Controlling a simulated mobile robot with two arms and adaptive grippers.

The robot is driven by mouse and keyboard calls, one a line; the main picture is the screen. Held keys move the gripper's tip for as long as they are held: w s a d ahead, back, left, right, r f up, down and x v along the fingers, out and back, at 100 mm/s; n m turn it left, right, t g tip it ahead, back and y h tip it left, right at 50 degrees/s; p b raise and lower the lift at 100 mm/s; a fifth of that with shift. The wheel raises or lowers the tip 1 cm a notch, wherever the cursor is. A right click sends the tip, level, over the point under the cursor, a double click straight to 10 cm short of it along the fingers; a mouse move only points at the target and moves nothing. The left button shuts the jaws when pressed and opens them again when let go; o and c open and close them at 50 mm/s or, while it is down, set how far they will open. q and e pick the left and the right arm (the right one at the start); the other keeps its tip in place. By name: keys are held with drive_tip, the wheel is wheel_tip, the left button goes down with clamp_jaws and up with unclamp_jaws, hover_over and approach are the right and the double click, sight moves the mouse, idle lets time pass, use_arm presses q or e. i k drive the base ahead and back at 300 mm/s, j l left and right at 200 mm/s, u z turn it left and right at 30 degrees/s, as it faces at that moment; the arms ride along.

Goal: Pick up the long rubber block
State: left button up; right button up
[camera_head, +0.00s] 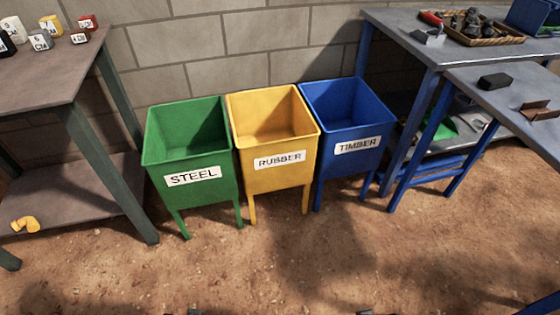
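A small black block (494,81) lies on the grey table at the right. It may be the long rubber block, but I cannot tell its material. Two dark tips just show at the bottom edge, apparently my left gripper (193,311) and my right gripper (372,312). Both are far from the block, and too little shows to tell whether they are open or shut.
Green STEEL (192,178), yellow RUBBER (279,161) and blue TIMBER (357,145) bins stand by the wall and look empty. A brown piece (540,111) lies near the block. A wicker tray (487,38) holds dark lumps. The dirt floor ahead is clear.

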sight(500, 79)
drive_tip(key=z, duration=1.25)
drive_tip(key=i+j, duration=0.35)
drive_tip(key=i+z, duration=0.05)
